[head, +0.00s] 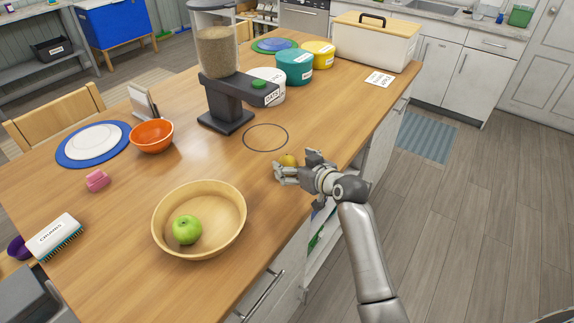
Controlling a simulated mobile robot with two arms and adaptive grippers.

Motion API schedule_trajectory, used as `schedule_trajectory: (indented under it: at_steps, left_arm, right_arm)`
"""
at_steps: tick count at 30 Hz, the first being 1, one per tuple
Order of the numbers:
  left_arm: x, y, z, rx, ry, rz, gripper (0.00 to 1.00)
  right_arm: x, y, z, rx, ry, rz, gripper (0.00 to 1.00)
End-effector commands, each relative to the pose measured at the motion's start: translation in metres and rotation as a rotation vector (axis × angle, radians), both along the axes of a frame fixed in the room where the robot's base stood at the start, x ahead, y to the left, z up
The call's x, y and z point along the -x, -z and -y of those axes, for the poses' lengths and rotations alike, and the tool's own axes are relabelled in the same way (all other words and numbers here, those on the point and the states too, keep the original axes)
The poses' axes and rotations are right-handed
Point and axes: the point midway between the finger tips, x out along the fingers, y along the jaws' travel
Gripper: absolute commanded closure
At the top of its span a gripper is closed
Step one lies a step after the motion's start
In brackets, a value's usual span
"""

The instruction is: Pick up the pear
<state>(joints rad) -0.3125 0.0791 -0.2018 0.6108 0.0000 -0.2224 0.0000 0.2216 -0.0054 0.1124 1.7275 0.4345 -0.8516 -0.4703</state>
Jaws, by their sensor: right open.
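A small yellow fruit (288,159), seemingly the pear, sits on the wooden table near its right edge. Its lower part is hidden behind my right gripper (279,173). The gripper is open, with its fingers pointing left, just in front of the fruit in the picture. I cannot tell whether they touch. My left gripper is not in view.
A wooden bowl (160,236) holds a green apple (187,230). A dark ring outline (265,151) marks the table beside the fruit. A food dispenser (218,85) stands behind, with tins (294,69) and an orange bowl (152,138). The middle of the table is clear.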

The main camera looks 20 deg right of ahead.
Motion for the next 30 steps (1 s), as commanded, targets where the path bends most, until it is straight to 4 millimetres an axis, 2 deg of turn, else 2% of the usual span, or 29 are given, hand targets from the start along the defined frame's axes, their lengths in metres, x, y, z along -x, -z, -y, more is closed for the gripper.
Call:
schedule_trajectory:
  at_steps: [3, 6, 15, 24, 25, 30]
  left_arm:
    - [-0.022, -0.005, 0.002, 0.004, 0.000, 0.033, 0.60]
    - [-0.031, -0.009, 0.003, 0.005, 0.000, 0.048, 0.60]
    - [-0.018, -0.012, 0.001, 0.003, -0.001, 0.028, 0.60]
    - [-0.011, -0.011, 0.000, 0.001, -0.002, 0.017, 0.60]
    - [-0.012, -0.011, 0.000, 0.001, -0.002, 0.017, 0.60]
    - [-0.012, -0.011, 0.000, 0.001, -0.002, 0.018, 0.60]
  right_arm:
    - [-0.007, 0.005, -0.002, -0.003, 0.000, -0.002, 0.18]
    - [-0.016, 0.013, -0.003, -0.004, 0.001, -0.002, 0.18]
    - [-0.039, 0.027, -0.009, -0.002, 0.001, 0.000, 0.18]
    - [-0.041, 0.028, -0.009, 0.000, 0.001, 0.000, 0.18]
    - [-0.041, 0.028, -0.009, 0.000, 0.001, 0.000, 0.19]
    - [-0.041, 0.028, -0.009, -0.001, 0.001, 0.000, 0.41]
